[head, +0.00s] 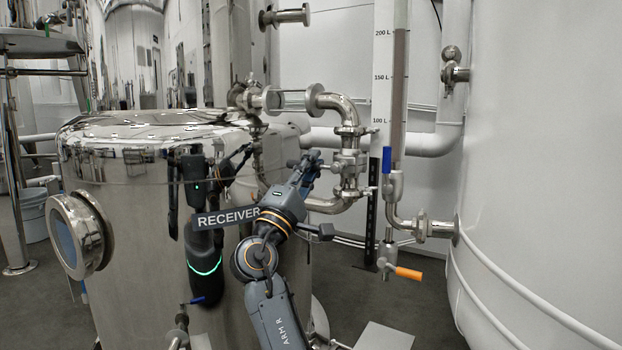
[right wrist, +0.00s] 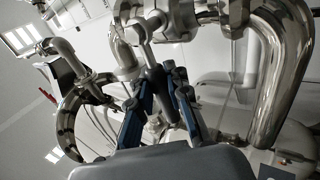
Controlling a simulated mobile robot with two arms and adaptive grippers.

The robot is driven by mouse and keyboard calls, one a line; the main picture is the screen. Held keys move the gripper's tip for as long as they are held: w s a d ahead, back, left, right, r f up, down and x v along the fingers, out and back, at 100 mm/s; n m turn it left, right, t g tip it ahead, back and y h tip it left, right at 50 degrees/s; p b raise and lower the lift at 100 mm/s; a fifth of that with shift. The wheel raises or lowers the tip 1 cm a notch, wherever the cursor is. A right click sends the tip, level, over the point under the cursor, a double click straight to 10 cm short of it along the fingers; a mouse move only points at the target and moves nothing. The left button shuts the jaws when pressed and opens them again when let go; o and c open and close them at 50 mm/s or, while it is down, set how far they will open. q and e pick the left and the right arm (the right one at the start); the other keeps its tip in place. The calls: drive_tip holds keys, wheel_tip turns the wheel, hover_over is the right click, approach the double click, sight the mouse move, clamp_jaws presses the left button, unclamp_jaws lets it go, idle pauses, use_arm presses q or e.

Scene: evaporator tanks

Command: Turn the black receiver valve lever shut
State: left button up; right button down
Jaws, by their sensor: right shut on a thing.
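My right gripper (head: 311,160) reaches up in front of the pipework beside the steel receiver tank (head: 120,220), which carries a RECEIVER label (head: 228,217). In the right wrist view its two fingers stand on either side of the dark valve lever (right wrist: 156,78) and are shut on it. The lever joins a steel stem that runs up to the valve body. In the head view the fingers mostly hide the lever, next to the steel valve (head: 347,165) on the vertical pipe. My left gripper is not in view; a dark reflection of me shows on the tank.
To the right stand a level gauge (head: 399,90), a blue-handled valve (head: 387,160) and an orange-handled valve (head: 408,273). A large pale tank (head: 550,180) fills the right side. A sight-glass pipe (head: 290,100) runs above my gripper. A small blue lever (head: 192,301) is low in front.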

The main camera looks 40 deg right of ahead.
drive_tip(key=shift+r, duration=0.1)
idle(0.3)
drive_tip(key=c, duration=1.3)
unclamp_jaws()
drive_tip(key=shift+a, duration=0.1)
drive_tip(key=shift+a, duration=0.15)
drive_tip(key=v, duration=1.1)
drive_tip(key=shift+a+f, duration=0.25)
drive_tip(key=shift+f, duration=0.05)
